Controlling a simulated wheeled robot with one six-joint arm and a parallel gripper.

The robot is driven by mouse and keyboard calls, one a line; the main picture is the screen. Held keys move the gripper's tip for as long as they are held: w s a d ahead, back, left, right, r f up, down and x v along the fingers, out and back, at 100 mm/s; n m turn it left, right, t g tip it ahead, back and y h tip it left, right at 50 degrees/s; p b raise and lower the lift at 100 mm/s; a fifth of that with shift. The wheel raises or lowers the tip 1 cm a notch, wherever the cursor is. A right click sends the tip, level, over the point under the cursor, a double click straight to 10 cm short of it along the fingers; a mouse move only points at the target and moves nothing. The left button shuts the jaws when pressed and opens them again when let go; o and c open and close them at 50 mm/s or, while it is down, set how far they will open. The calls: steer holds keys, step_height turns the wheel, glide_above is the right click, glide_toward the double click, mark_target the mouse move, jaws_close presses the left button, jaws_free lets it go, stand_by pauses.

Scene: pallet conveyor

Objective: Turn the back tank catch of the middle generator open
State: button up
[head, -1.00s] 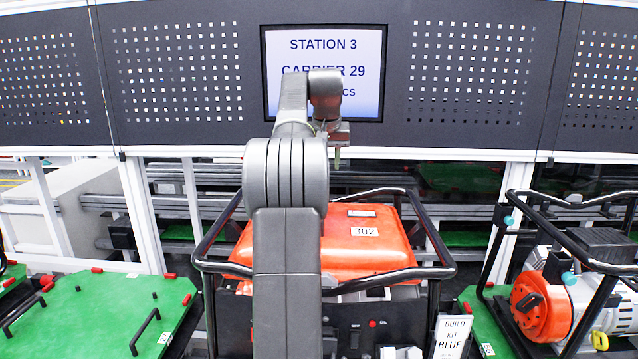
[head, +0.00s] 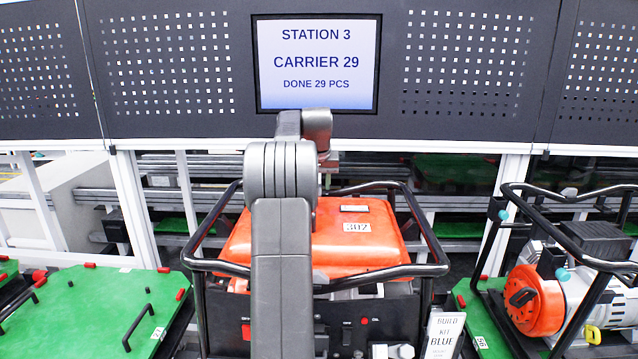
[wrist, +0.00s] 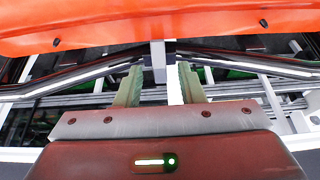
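The middle generator's orange tank (head: 330,240) sits inside a black tube frame (head: 430,262), partly hidden by my arm in the head view. In the wrist view the tank (wrist: 160,15) fills the top edge, with small dark pegs on its side. My gripper (wrist: 158,75) has its two greenish fingers apart, beyond the tank's back edge and close to the frame's back tube. A grey upright piece (wrist: 158,60) shows between the fingertips; I cannot tell whether it is the catch. The back tank catch is not clearly visible. In the head view my gripper is hidden behind the arm.
The frame's black tubes (wrist: 240,62) run to both sides of the fingers. A second generator (head: 560,290) stands at right, a green pallet (head: 80,310) at left. A "BUILD KIT BLUE" card (head: 444,335) stands in front. The station screen (head: 318,65) hangs behind.

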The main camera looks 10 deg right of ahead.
steer(key=shift+w+f, duration=0.15)
steer(key=shift+f, duration=0.25)
steer(key=shift+c, duration=0.2)
jaws_close()
